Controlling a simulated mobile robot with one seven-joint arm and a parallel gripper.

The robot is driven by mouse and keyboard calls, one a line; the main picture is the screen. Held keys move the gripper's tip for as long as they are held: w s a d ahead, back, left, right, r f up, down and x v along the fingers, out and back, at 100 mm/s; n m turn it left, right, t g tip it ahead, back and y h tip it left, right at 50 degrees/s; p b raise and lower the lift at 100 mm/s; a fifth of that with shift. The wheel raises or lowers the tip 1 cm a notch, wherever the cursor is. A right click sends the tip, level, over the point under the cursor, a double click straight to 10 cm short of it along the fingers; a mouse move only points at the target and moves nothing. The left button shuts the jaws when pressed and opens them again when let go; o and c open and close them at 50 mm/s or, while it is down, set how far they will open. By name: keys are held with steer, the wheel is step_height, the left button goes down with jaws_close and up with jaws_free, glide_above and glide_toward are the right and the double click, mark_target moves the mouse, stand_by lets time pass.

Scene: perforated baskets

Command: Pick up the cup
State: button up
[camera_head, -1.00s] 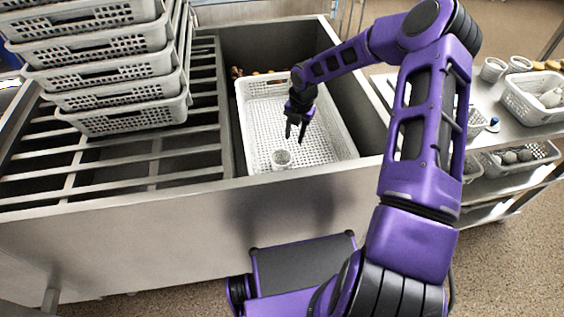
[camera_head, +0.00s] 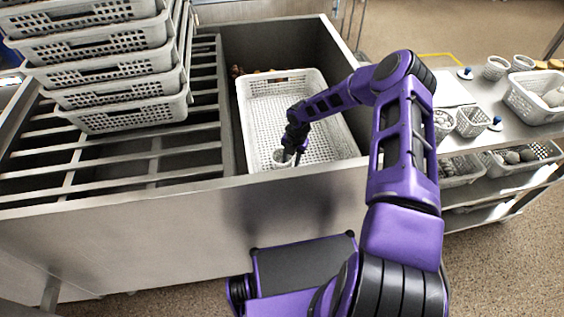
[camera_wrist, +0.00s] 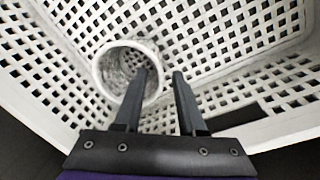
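The cup (camera_head: 281,158) is a small, light, round vessel inside a white perforated basket (camera_head: 340,119), near the basket's front wall. In the wrist view the cup (camera_wrist: 104,78) shows its open mouth and speckled inside. My gripper (camera_head: 294,157) is down in the basket at the cup. In the wrist view my gripper (camera_wrist: 159,73) is open, with a gap between its fingers. The left finger overlaps the cup's mouth and the right finger is outside its right rim. I cannot tell whether either finger touches the cup.
The basket stands in a deep metal sink (camera_head: 215,172). A stack of perforated baskets (camera_head: 122,82) stands on slats to the left. A shelf unit (camera_head: 515,136) with cups and baskets is at right. The basket floor around the cup looks clear.

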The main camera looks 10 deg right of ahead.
steer(key=shift+f, duration=0.1)
steer(key=shift+c, duration=0.2)
jaws_close()
